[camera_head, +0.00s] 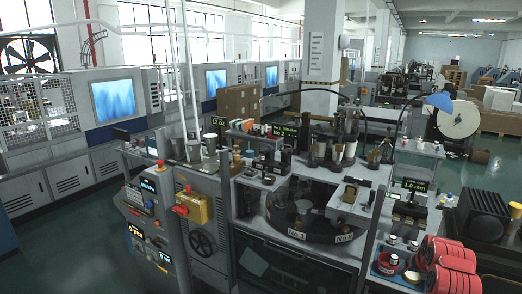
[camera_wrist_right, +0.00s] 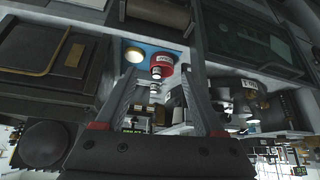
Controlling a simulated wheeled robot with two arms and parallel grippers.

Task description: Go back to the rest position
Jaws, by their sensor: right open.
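My right gripper (camera_wrist_right: 159,76) shows in the right wrist view, with two grey fingers spread apart and red parts at their bases. It is open, and I see nothing held in it. Past its fingertips a red round container (camera_wrist_right: 161,66) stands on a blue surface beside a small yellowish disc (camera_wrist_right: 134,55); the gap between them and the fingers is hard to judge. I cannot make out the right gripper clearly in the head view. My left gripper is in neither view.
In the head view a workstation holds a dark round turntable (camera_head: 300,236) with numbered labels. A grey control cabinet (camera_head: 150,222) stands left of it. Green floor (camera_head: 58,238) is open at left.

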